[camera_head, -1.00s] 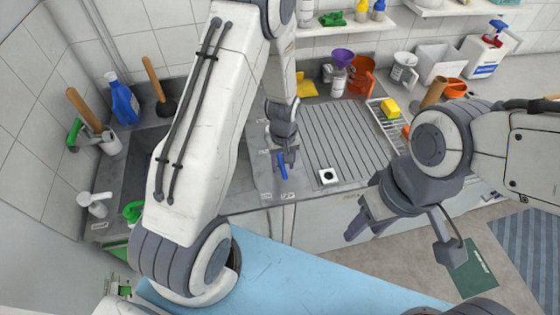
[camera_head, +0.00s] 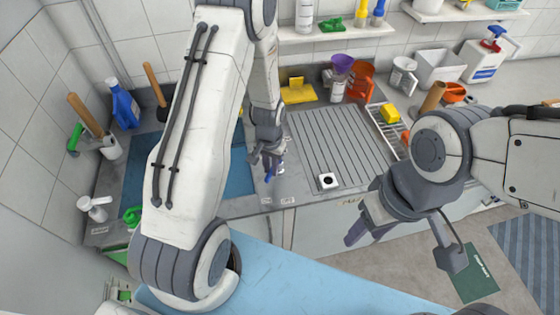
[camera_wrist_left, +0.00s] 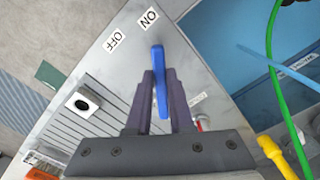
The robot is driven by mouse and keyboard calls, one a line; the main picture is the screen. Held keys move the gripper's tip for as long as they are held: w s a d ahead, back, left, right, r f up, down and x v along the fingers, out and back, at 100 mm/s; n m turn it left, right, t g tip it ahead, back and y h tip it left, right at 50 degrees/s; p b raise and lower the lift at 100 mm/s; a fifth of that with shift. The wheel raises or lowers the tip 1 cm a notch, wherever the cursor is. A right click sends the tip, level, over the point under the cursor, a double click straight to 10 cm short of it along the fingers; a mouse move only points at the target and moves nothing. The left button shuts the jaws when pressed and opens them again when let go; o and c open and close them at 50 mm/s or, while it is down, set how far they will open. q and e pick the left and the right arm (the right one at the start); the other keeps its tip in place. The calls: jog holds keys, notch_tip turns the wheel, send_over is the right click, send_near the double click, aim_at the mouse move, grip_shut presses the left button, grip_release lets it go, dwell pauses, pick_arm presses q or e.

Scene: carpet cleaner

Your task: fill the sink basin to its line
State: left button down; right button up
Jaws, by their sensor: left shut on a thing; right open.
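The sink basin (camera_head: 133,177) at the left holds blue water, partly hidden behind my left arm. In the left wrist view the water (camera_wrist_left: 240,50) shows at the right, with a light blue strip and small white tag along the basin; I cannot tell the level against a line. My left gripper (camera_head: 268,160) is shut on the blue tap lever (camera_wrist_left: 160,78), whose tip points near the ON label (camera_wrist_left: 149,18). The OFF label (camera_wrist_left: 115,40) is to its left. My right gripper (camera_head: 402,243) is open and empty over the floor at right.
A ribbed drainboard (camera_head: 340,145) lies right of the basin. Behind it stand a yellow dustpan (camera_head: 298,94), a purple funnel (camera_head: 342,64) and an orange jug (camera_head: 361,80). A green hose (camera_wrist_left: 272,70) runs by the basin in the left wrist view.

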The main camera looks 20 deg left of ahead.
pick_arm(q)
jog(key=m, duration=0.1)
jog(key=a+m, duration=0.1)
jog(key=shift+w+a+m, duration=0.15)
jog(key=shift+a+m, duration=0.1)
jog(key=shift+m, duration=0.15)
jog(key=shift+w, duration=0.1)
dwell(7.3)
